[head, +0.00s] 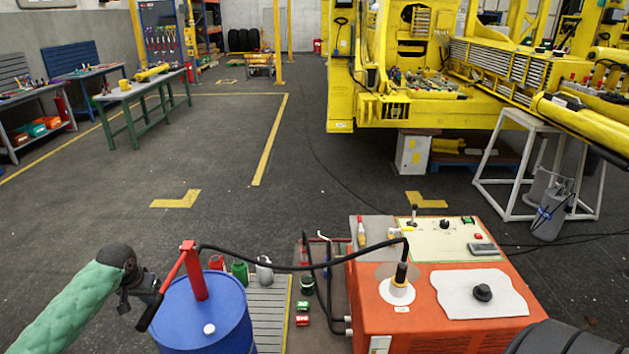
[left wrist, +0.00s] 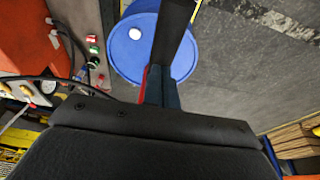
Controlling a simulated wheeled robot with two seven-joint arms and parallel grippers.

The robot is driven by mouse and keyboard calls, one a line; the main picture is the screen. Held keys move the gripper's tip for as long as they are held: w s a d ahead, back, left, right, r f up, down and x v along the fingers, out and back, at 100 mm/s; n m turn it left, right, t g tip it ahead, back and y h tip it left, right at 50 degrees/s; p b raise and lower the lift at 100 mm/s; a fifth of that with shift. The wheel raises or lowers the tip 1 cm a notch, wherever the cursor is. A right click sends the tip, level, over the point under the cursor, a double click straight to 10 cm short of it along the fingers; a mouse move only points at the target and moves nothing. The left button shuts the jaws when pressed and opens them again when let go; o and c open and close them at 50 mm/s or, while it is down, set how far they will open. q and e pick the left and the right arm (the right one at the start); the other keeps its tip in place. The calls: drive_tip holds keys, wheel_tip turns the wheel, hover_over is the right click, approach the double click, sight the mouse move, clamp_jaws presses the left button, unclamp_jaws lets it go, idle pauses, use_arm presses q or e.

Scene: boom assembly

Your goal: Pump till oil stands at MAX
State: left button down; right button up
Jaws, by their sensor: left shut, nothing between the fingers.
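A blue drum (head: 205,325) stands at the front left with a red hand pump (head: 194,275) upright on its top. The pump's red lever (head: 172,272) slants down left to a black grip (head: 150,313). My left gripper (head: 152,291) is shut and empty, right at the lever; I cannot tell if they touch. A black hose (head: 300,267) runs from the pump to a nozzle at a white funnel (head: 397,291) on an orange power unit (head: 440,335). The left wrist view shows the drum (left wrist: 125,55) below, partly hidden by the fingers. I cannot make out an oil level or MAX mark. My right gripper is out of view.
Red, green and grey cans (head: 240,271) stand behind the drum beside a slatted grating (head: 267,310). A white cloth (head: 478,293) with a black cap lies on the power unit. A yellow machine (head: 400,104) stands behind; the floor between is mostly open.

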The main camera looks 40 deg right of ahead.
sight(154, 314)
use_arm(q)
drive_tip(key=x, duration=0.2)
drive_tip(key=b+x, duration=0.1)
drive_tip(key=x, duration=0.1)
drive_tip(key=s+a+x, duration=0.1)
drive_tip(key=x, duration=0.1)
drive_tip(key=shift+s+d+f, duration=0.1)
drive_tip(key=shift+f, duration=0.4)
drive_tip(key=p+v, duration=0.1)
drive_tip(key=v, duration=0.1)
drive_tip(key=p+v, duration=0.1)
drive_tip(key=w+p+v, duration=0.1)
drive_tip(key=v, duration=0.1)
drive_tip(key=shift+d+r+p, duration=0.35)
drive_tip(key=shift+r, duration=0.1)
drive_tip(key=w+d+v, duration=0.2)
drive_tip(key=v, duration=1.1)
drive_tip(key=shift+w+r, duration=0.25)
drive_tip(key=shift+r, duration=0.3)
drive_tip(key=shift+a, duration=0.1)
